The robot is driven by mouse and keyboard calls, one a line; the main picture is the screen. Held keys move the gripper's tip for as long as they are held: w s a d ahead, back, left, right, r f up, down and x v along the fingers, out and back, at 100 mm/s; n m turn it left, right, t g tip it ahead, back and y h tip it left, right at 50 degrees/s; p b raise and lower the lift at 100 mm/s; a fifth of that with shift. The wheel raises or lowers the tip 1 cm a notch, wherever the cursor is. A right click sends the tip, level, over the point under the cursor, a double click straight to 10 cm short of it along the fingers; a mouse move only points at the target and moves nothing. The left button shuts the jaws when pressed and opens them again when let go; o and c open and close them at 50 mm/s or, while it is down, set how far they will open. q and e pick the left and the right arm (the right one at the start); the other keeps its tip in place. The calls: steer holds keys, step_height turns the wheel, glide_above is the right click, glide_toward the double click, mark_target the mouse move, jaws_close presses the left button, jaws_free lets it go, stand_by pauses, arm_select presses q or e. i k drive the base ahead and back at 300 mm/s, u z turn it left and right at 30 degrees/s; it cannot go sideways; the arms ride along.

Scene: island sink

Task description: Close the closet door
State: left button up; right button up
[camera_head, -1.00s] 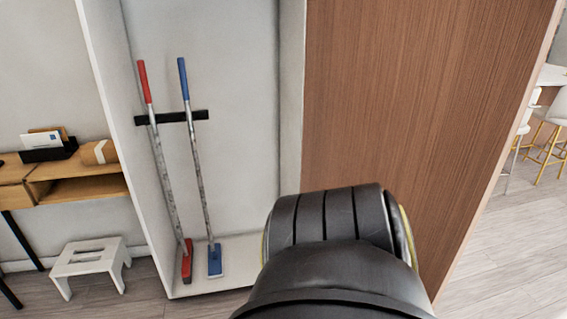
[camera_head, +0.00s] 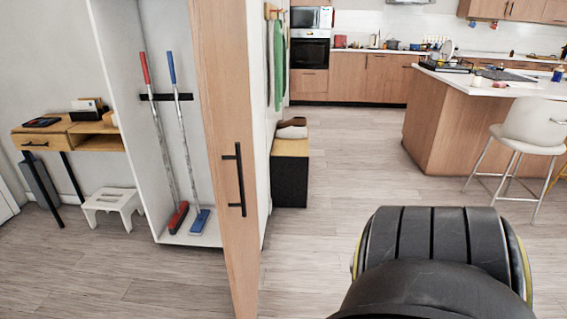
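The closet (camera_head: 122,110) is a tall white cabinet at the left of the head view. Its wooden door (camera_head: 229,250) stands open at the closet's right side and is seen at a steep angle. A black bar handle (camera_head: 237,180) is on the door face. Inside stand a red-handled mop (camera_head: 160,130) and a blue-handled mop (camera_head: 186,130), held by a black wall rack. A black rounded part of my own arm shows at the bottom right, apart from the door in the picture. Neither gripper's fingers are visible.
A white step stool (camera_head: 112,203) and a wooden desk (camera_head: 88,143) stand left of the closet. A black-sided box bench (camera_head: 290,175) is behind the door. A kitchen island (camera_head: 450,130) and a white stool (camera_head: 530,125) stand right. The middle floor is clear.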

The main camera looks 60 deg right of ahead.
mark_target(219, 27)
steer(key=z, duration=0.05)
steer(key=k, duration=0.1)
steer(key=z, duration=1.7)
steer(key=i, duration=1)
steer(key=u, duration=0.55)
steer(key=k, duration=0.45)
steer(key=u, duration=0.9)
steer(key=k, duration=0.75)
steer(key=z, duration=0.05)
